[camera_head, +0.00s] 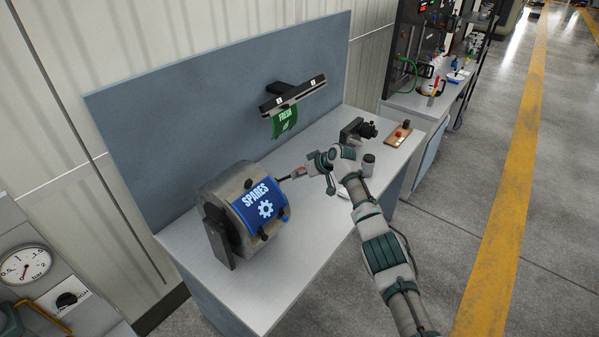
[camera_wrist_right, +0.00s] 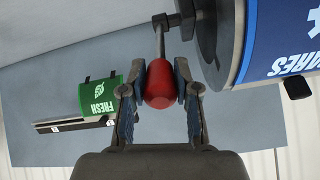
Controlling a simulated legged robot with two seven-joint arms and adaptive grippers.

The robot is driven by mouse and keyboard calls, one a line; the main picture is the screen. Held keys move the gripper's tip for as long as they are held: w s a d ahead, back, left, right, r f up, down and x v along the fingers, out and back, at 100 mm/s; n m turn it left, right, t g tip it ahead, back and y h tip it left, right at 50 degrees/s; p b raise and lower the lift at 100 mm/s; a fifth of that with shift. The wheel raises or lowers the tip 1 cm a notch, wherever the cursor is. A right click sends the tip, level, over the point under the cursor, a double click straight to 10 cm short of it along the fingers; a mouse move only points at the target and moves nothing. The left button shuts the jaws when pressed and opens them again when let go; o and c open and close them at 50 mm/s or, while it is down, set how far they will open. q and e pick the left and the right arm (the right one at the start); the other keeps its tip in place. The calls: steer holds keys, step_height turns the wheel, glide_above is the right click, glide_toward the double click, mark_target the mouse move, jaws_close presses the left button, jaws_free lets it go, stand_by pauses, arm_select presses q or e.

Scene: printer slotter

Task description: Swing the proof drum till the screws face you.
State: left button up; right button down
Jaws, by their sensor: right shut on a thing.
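The proof drum (camera_head: 222,189) is a grey cylinder on dark side brackets on the bench. A blue sheet reading "SPARES" with a gear mark (camera_head: 258,202) wraps its front, facing up and toward me. Dark knobs or screws show at the sheet's edges; one (camera_wrist_right: 297,87) is in the right wrist view. A crank with a red handle (camera_wrist_right: 168,85) comes off the drum's right end. My right gripper (camera_head: 304,172) is shut on this red handle, with a finger on each side of it (camera_wrist_right: 160,92). My left gripper is not in view.
A dark wall bar holds a green "FRESH" sheet (camera_head: 285,119) above the bench (camera_head: 200,250). A black clamp-like device (camera_head: 357,130), a small board with red and black knobs (camera_head: 398,134) and a dark-lidded jar (camera_head: 368,165) stand at right. The front of the bench is clear.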

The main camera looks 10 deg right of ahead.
steer(key=shift+w+r, duration=0.15)
steer(key=shift+r, duration=0.2)
steer(key=c, duration=1.2)
jaws_free()
steer(key=o, duration=0.4)
steer(key=shift+f, duration=0.15)
steer(key=shift+c, duration=0.2)
steer(key=shift+w+f, duration=0.1)
steer(key=v, duration=1.1)
steer(key=shift+d+r, duration=0.25)
steer(key=shift+d, duration=0.05)
